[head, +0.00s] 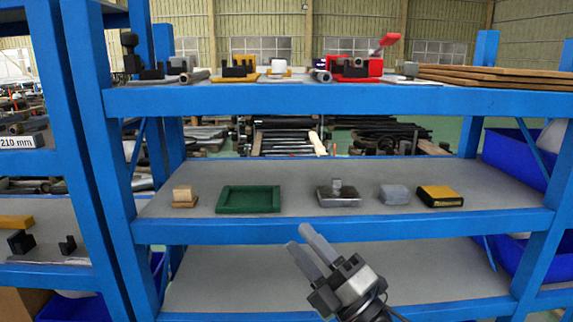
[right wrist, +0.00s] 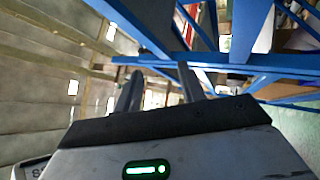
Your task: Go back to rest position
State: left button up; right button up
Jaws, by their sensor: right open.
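My right gripper (head: 308,247) is in the lower middle of the head view, in front of the blue rack. Its two grey fingers point up and to the left, apart, with nothing between them. In the right wrist view the fingers (right wrist: 160,85) also stand apart and empty, with blue beams beyond. The gripper shows below the middle shelf's front edge and touches none of the objects there. My left gripper is not in view.
The middle shelf (head: 300,170) holds a wooden block (head: 184,197), a green tray (head: 221,208), a metal block with a knob (head: 338,194), a grey block (head: 394,194) and a yellow-black box (head: 440,196). The top shelf bears a red tool (head: 362,68) and boards (head: 490,73). The lower shelf (head: 220,280) looks bare.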

jog(key=s+d+f+m+t+h, duration=0.1)
jog(key=d+f+m+h, duration=0.25)
jog(key=f+m, duration=0.3)
jog(key=s+d+f+m+h, duration=0.2)
jog(key=f+m+h, duration=0.3)
jog(key=f+m, duration=0.15)
jog(key=s+d+f+m+g+h, duration=0.2)
jog(key=s+d+f+m+g, duration=0.1)
jog(key=s+f+m, duration=0.3)
jog(key=s+d+f+m+g+h, duration=0.3)
jog(key=s+f+m+g, duration=0.1)
jog(key=s+f, duration=0.7)
notch_tip(320, 180, down, 4)
jog(key=shift+s+d+r+m+g+h, duration=0.1)
jog(key=shift+s+d+m+g+h, duration=0.25)
jog(key=shift+m, duration=0.55)
